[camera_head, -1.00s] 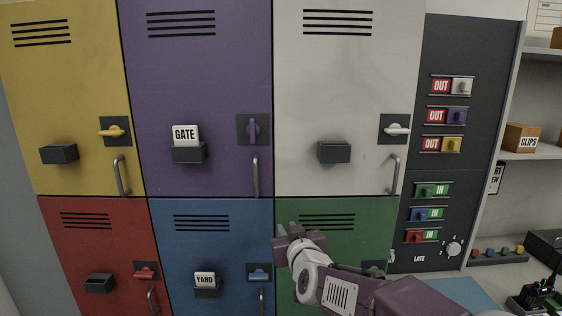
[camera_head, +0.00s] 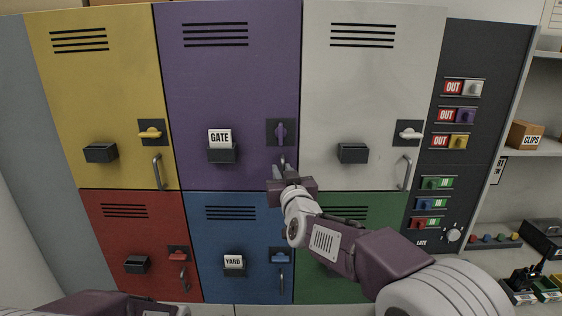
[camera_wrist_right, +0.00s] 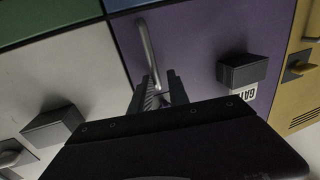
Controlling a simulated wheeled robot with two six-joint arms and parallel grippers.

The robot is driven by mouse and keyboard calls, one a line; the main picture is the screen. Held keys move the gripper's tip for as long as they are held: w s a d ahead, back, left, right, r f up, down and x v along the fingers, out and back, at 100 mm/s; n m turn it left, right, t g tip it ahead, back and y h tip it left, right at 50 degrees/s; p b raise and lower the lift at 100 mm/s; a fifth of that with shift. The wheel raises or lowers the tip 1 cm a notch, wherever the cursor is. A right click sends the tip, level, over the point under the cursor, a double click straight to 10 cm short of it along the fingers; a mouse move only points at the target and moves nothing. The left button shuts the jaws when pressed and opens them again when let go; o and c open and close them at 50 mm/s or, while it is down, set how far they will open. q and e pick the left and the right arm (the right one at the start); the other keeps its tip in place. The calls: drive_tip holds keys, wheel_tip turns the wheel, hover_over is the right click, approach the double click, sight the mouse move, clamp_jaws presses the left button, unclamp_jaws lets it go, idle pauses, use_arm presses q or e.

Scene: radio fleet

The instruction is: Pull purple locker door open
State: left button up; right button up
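The purple locker door (camera_head: 225,80) is in the top row, between the yellow and white doors, and looks closed. Its purple latch knob (camera_head: 281,132) stands upright, and a GATE card (camera_head: 220,138) sits in its holder. My right gripper (camera_head: 282,170) is at the door's handle, hiding most of it in the head view. In the right wrist view, the metal handle (camera_wrist_right: 148,50) runs down between the two fingers of my right gripper (camera_wrist_right: 162,90). The fingers look apart, with a small gap beside the bar.
Yellow (camera_head: 95,90), white (camera_head: 350,90), red (camera_head: 130,235), blue (camera_head: 215,225) and green (camera_head: 370,210) doors surround it, all looking closed. A dark panel (camera_head: 480,60) with OUT and IN sliders stands right, beside shelves with a CLIPS box (camera_head: 525,136).

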sight(283, 168)
drive_tip(key=shift+w+d+f+p, duration=0.1)
drive_tip(key=shift+w+p, duration=0.1)
drive_tip(key=shift+w, duration=0.6)
drive_tip(key=shift+w+d+f+p, duration=0.1)
drive_tip(key=shift+w+p, duration=0.05)
drive_tip(key=shift+w, duration=0.6)
drive_tip(key=shift+s+a, duration=0.1)
drive_tip(key=shift+s, duration=0.05)
clamp_jaws()
drive_tip(key=shift+a, duration=0.1)
